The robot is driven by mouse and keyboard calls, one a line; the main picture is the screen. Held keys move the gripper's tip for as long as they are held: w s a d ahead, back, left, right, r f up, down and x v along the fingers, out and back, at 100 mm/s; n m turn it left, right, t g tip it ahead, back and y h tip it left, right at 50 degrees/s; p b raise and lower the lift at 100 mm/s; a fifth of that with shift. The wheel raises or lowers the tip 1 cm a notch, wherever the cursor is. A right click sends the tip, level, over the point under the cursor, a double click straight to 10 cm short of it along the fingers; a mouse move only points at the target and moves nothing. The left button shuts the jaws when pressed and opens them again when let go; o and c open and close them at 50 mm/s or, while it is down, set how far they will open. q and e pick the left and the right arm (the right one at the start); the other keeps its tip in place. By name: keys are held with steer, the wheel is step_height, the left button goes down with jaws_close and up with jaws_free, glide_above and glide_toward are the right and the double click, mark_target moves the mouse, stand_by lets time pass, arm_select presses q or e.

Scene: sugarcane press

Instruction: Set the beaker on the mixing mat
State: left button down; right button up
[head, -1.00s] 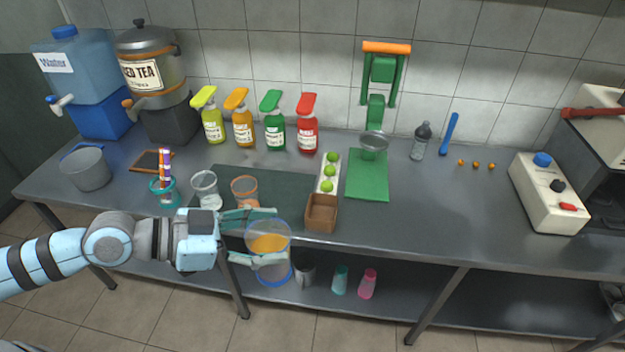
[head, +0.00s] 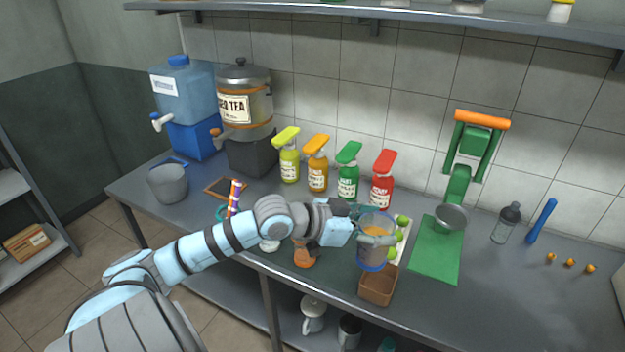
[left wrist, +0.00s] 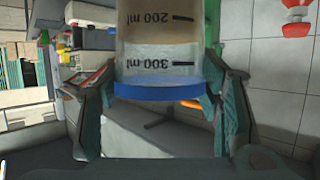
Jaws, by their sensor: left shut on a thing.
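In the left wrist view the beaker (left wrist: 160,50) stands between the fingers, with 200 ml and 300 ml marks showing. A dark mat (head: 335,272), which looks like the mixing mat, lies on the counter below and left of the beaker, partly hidden by my arm. My right gripper is not in view.
A brown box (head: 378,288) and a tray of limes (head: 402,235) stand close to the beaker. An orange-rimmed cup (head: 303,256) is by the mat's left side. Pump bottles (head: 348,180) line the back. A green mat (head: 435,255) lies under the press (head: 460,185).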

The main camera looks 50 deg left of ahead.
arm_select(q)
steer(key=w+a+n+y, duration=0.8)
steer(key=a+n+y, duration=0.15)
steer(key=a, duration=0.35)
step_height(320, 180, down, 20)
steer(key=b, duration=0.3)
steer(key=shift+a+m+y, duration=0.25)
steer(key=shift+m+y, duration=0.1)
steer(key=shift+s, duration=0.1)
steer(key=shift+f, duration=0.2)
steer(key=c, duration=0.5)
jaws_free()
steer(key=shift+r, duration=0.1)
